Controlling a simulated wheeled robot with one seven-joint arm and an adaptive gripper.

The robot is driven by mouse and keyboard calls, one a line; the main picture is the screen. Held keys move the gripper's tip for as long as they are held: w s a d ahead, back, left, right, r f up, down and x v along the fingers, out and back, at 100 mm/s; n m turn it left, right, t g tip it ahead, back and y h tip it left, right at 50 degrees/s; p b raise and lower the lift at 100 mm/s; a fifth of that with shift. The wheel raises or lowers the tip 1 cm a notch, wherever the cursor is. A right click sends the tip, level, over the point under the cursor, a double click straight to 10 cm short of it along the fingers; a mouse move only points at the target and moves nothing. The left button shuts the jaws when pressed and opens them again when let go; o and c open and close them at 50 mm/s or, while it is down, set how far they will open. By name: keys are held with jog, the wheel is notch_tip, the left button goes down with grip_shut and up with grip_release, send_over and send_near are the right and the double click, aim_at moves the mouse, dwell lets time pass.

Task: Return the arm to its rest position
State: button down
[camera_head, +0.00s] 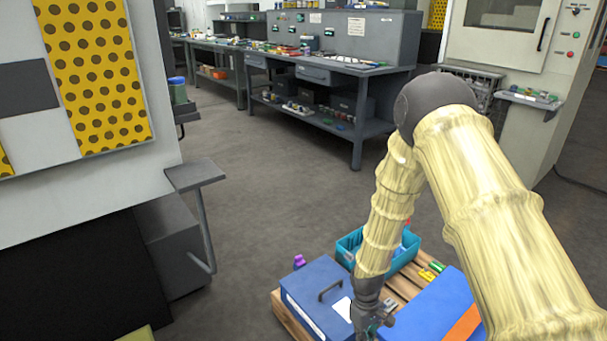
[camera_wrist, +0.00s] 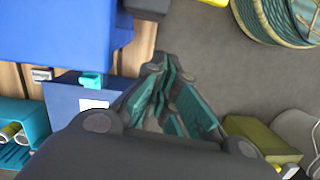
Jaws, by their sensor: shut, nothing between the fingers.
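My arm reaches in from the right in the head view, bends at a dark elbow joint and points down. My gripper (camera_head: 372,318) hangs low at the bottom of the head view, in front of a blue box with a dark handle (camera_head: 318,290). In the wrist view my gripper (camera_wrist: 172,75) shows its teal-padded fingers, shut with nothing held. The fingertips point toward the gap between the blue boxes and the bare floor. In the head view, the arm's lower part hides some of the pallet.
A wooden pallet (camera_head: 282,318) carries the blue boxes and a teal crate (camera_head: 349,240). A grey workbench (camera_head: 340,70) stands at the back and a white machine (camera_head: 500,45) at the right. A cable reel (camera_wrist: 275,20) stands on the floor in the wrist view. The middle floor is clear.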

jog(key=s+f+m, duration=0.1)
jog(key=s+f, duration=0.1)
jog(key=s, duration=0.3)
jog(key=s+d+f+m, duration=0.1)
jog(key=s+f, duration=0.2)
jog(key=s, duration=0.2)
jog(key=s+f+m+y, duration=0.1)
jog(key=s+f, duration=0.1)
jog(key=s, duration=0.3)
jog(key=shift+s+d+f+t, duration=0.2)
jog(key=shift+d+f+t, duration=0.05)
jog(key=shift+t, duration=0.05)
jog(key=s+d+m+t, duration=0.1)
jog(key=s+d+m, duration=0.1)
jog(key=s, duration=0.6)
jog(key=s+d+m, duration=0.2)
jog(key=s, duration=0.6)
notch_tip(320, 180, down, 10)
jog(key=b, duration=1)
notch_tip(320, 180, up, 29)
jog(key=p, duration=2.8)
jog(key=shift+a+f, duration=0.15)
jog(key=shift+f, duration=0.05)
jog(key=c, duration=2.2)
grip_release()
